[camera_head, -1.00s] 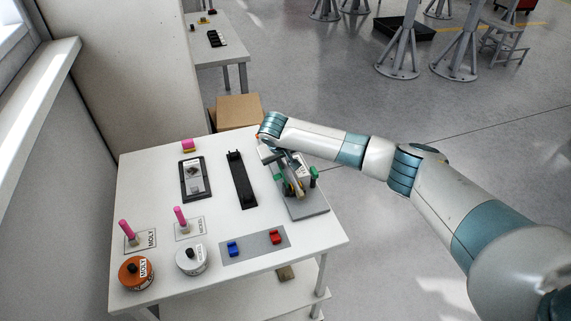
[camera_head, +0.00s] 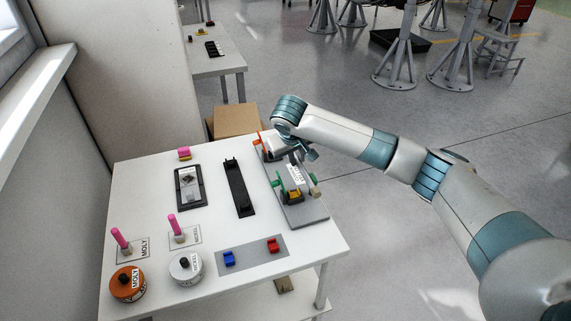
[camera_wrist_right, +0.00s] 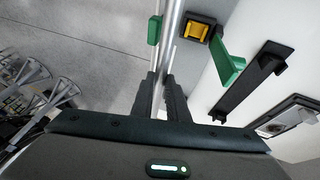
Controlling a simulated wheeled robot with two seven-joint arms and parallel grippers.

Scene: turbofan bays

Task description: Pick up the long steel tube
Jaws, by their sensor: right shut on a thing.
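The long steel tube (camera_wrist_right: 173,30) runs up out of the jaws in the right wrist view, a shiny bar passing beside a green part and a yellow-and-black block. My right gripper (camera_wrist_right: 163,88) is shut on it, with a dark finger on each side. In the head view my right gripper (camera_head: 305,153) is over the grey fixture plate (camera_head: 308,215) at the table's right edge. The arm and fixture parts hide most of the tube there, and I cannot tell whether it is clear of its supports. My left gripper is not in view.
On the white table stand a black cradle (camera_head: 239,190), a framed black tray (camera_head: 189,188), a grey pad (camera_head: 252,257) with blue and red blocks, an orange tin (camera_head: 127,284) and a white tin (camera_head: 186,267). A cardboard box (camera_head: 235,120) stands behind the table.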

